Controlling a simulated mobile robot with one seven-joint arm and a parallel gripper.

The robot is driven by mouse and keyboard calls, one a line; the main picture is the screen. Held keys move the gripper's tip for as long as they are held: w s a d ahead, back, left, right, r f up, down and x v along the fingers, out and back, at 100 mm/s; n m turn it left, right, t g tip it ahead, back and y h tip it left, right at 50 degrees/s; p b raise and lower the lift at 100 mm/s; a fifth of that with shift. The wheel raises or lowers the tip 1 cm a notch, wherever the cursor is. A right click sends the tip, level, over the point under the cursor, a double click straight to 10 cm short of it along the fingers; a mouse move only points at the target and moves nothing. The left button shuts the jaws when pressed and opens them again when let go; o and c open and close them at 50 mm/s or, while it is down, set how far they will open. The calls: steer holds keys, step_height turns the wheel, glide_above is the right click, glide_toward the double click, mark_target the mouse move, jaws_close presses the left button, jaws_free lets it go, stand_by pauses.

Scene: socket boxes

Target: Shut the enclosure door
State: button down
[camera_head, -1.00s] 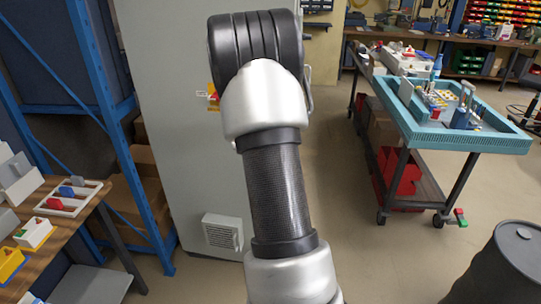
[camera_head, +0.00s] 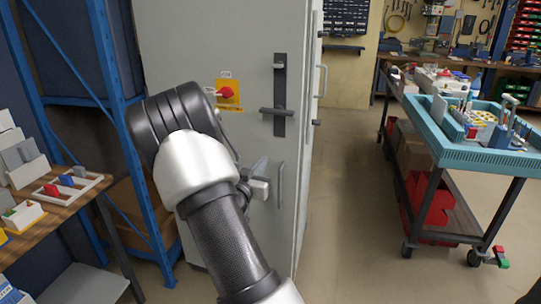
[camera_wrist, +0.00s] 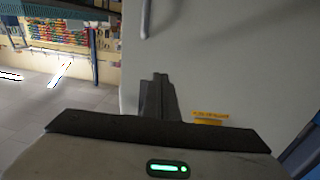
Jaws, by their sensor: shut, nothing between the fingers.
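The enclosure is a tall pale grey cabinet. Its door (camera_head: 215,50) fills the middle left of the head view and carries a black latch handle (camera_head: 280,95), a red switch (camera_head: 227,92) on a yellow plate and a slim vertical pull bar (camera_head: 281,185). I cannot tell whether the door is flush with its frame. My gripper (camera_head: 262,180) is in front of the door, below the latch and left of the bar, partly hidden by my arm. In the wrist view my gripper (camera_wrist: 158,80) is shut and empty, close to a pale grey panel (camera_wrist: 220,60); contact is unclear.
A blue shelf rack (camera_head: 115,100) and a wooden bench (camera_head: 60,205) with small parts stand at the left. A teal-topped trolley (camera_head: 480,158) stands at the right. The floor (camera_head: 350,210) between cabinet and trolley is clear.

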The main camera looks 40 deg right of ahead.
mark_target(274, 147)
steer(key=b+x, duration=0.1)
steer(key=x, duration=0.7)
steer(key=shift+w+d+f, duration=0.1)
steer(key=shift+w+d, duration=0.05)
steer(key=shift+d, duration=0.1)
steer(key=shift+d, duration=0.1)
